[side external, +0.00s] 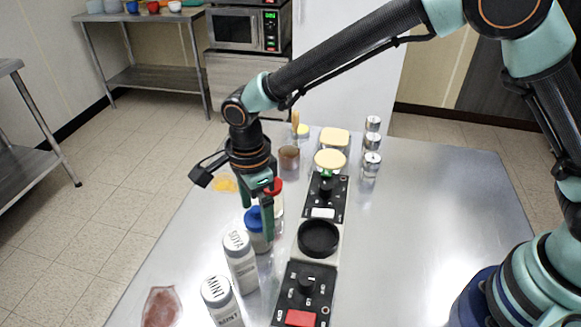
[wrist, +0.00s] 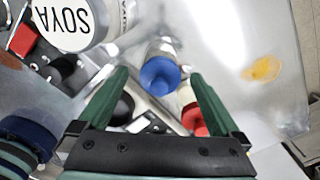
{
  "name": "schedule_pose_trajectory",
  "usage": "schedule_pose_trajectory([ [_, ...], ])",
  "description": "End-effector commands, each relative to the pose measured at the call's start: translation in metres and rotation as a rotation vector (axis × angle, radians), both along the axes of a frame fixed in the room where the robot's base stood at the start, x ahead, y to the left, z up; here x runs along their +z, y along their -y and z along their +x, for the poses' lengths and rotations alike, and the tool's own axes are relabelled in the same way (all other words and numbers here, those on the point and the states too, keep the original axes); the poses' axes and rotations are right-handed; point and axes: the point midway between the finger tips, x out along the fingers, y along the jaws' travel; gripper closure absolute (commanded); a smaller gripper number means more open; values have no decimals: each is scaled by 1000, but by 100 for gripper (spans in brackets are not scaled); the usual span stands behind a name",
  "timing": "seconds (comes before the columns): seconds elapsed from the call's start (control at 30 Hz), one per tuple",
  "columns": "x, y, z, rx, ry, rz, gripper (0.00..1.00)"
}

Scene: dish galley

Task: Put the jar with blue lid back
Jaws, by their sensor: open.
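The jar with blue lid (side external: 257,232) stands upright on the metal table, in a row with other containers. In the wrist view its blue lid (wrist: 160,76) appears between the fingertips. My gripper (side external: 257,203) is open and points down just above and beside this jar. One green finger partly covers the lid in the side view. I cannot tell whether the fingers touch the jar. My open fingers also show in the wrist view (wrist: 160,80).
A red-lidded jar (side external: 276,197) stands close behind the blue one. A SOYA bottle (side external: 240,262) and a MINT bottle (side external: 221,302) stand in front. A black control panel (side external: 303,292) and black round dish (side external: 318,239) lie to the right. The table's right side is clear.

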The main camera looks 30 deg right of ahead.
Motion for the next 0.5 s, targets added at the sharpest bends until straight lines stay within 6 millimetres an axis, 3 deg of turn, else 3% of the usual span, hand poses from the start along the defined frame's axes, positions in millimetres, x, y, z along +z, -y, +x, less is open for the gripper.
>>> schedule_pose_trajectory([
  [0.3, 67, -1, 1, 0, 5, 4, 0],
  [0.5, 93, -1, 1, 0, 3, 2, 0],
])
